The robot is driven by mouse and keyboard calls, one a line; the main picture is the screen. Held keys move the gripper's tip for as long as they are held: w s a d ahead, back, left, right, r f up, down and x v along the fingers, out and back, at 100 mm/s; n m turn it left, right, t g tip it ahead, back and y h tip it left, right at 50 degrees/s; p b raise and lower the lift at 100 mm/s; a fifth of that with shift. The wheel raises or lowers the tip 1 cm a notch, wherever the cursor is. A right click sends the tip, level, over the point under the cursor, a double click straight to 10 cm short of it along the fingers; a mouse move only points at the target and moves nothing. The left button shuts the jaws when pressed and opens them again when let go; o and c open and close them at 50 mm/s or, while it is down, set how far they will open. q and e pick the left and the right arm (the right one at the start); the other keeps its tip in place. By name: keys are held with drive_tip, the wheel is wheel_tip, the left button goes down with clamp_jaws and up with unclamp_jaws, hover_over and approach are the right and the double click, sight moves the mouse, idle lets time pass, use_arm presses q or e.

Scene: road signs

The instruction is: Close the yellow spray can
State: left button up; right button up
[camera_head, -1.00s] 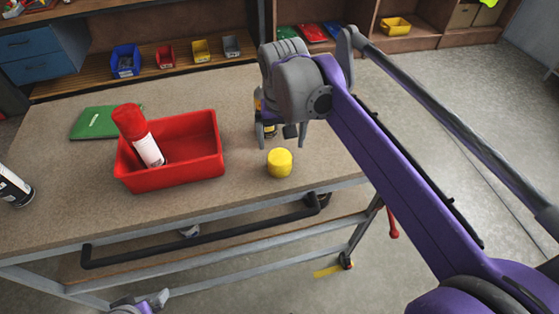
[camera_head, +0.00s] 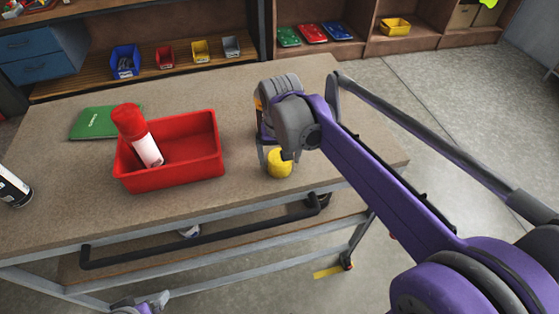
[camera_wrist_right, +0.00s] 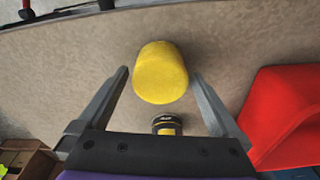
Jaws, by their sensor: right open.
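The yellow cap (camera_head: 279,163) stands on the workbench, right of the red bin. My right gripper (camera_head: 274,158) is low over the bench beside it. In the right wrist view the cap (camera_wrist_right: 160,72) lies between the spread fingers of my right gripper (camera_wrist_right: 160,78), with gaps on both sides. The top of a yellow and black can, the spray can (camera_wrist_right: 167,124), shows close behind the cap, partly cut off by the gripper body. In the head view my gripper hides most of that can. Part of my left gripper (camera_head: 142,303) shows at the bottom edge; its fingers are unclear.
A red bin (camera_head: 190,177) holds a red-capped white spray can (camera_head: 141,138). A green case (camera_head: 95,122) lies behind it. The bench right of my gripper is clear.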

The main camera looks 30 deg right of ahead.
sight(279, 157)
drive_tip(key=shift+c, duration=0.2)
drive_tip(key=c, duration=1.1)
drive_tip(key=shift+r, duration=0.1)
wheel_tip(279, 157, up, 10)
drive_tip(key=shift+f+p, duration=0.1)
drive_tip(key=shift+p, duration=0.25)
